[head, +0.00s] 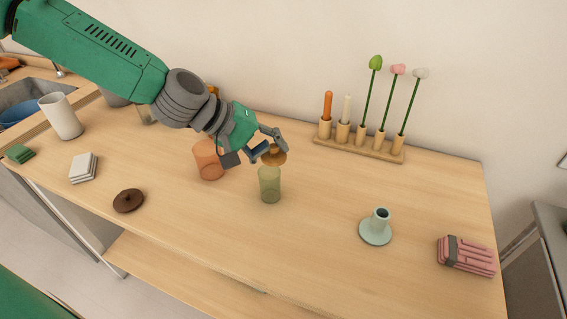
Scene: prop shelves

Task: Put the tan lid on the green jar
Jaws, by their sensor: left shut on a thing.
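The green jar (270,186) stands upright on the wooden table, a little right of a terracotta jar. My left gripper (268,148) reaches in from the upper left and is shut on the tan lid (274,158). The lid is just above the mouth of the green jar and looks slightly tilted. I cannot tell whether it touches the rim. The gripper fingers hide part of the lid's top. My right gripper is not in view.
The terracotta jar (207,160) stands close on the left, partly behind my gripper. A dark brown lid (128,201) lies at the front left. A wooden rack (358,148) with flowers stands behind. A pale blue candle holder (377,229) and pink napkins (467,256) are at right.

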